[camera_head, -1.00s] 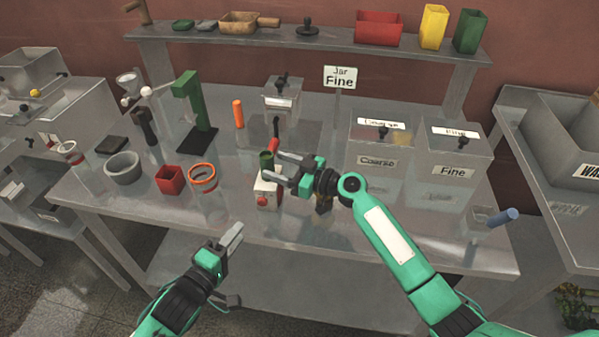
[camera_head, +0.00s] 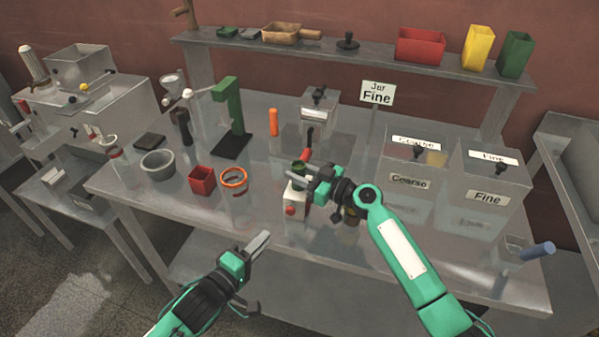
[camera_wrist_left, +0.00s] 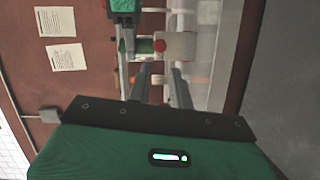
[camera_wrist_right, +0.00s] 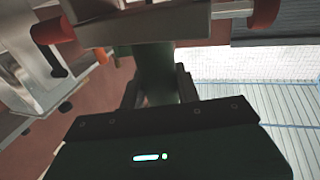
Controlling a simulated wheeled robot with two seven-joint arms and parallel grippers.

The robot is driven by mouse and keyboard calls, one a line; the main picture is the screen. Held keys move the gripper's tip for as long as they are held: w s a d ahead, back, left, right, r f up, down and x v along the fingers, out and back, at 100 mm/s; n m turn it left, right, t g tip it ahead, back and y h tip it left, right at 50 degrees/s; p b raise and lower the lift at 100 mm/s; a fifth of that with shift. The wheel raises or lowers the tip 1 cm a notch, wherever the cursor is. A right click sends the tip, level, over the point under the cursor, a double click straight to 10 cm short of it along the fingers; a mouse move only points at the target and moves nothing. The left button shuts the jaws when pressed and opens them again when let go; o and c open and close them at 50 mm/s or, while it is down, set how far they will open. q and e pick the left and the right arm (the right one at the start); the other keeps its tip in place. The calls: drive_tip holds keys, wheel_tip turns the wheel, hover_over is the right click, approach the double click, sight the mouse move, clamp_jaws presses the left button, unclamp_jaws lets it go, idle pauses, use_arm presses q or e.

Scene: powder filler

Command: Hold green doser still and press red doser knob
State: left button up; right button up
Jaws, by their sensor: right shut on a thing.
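The doser is a small white box (camera_head: 295,203) with a round red knob (camera_head: 290,211) on its front and an upright green part (camera_head: 299,167) on top. My right gripper (camera_head: 308,178) is shut on the green part, which shows between its fingers in the right wrist view (camera_wrist_right: 154,75). My left gripper (camera_head: 258,246) is empty, in front of the table's front edge and apart from the doser. In the left wrist view its two fingers (camera_wrist_left: 161,75) stand apart with a gap, and the red knob (camera_wrist_left: 159,45) shows just beyond them.
A red square cup (camera_head: 202,181), an orange-rimmed jar (camera_head: 233,180) and a grey bowl (camera_head: 158,166) stand left of the doser. The "Coarse" bin (camera_head: 409,181) and "Fine" bin (camera_head: 488,197) stand right. A green stand (camera_head: 230,110) is behind.

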use_arm(q)
clamp_jaws()
idle(1.4)
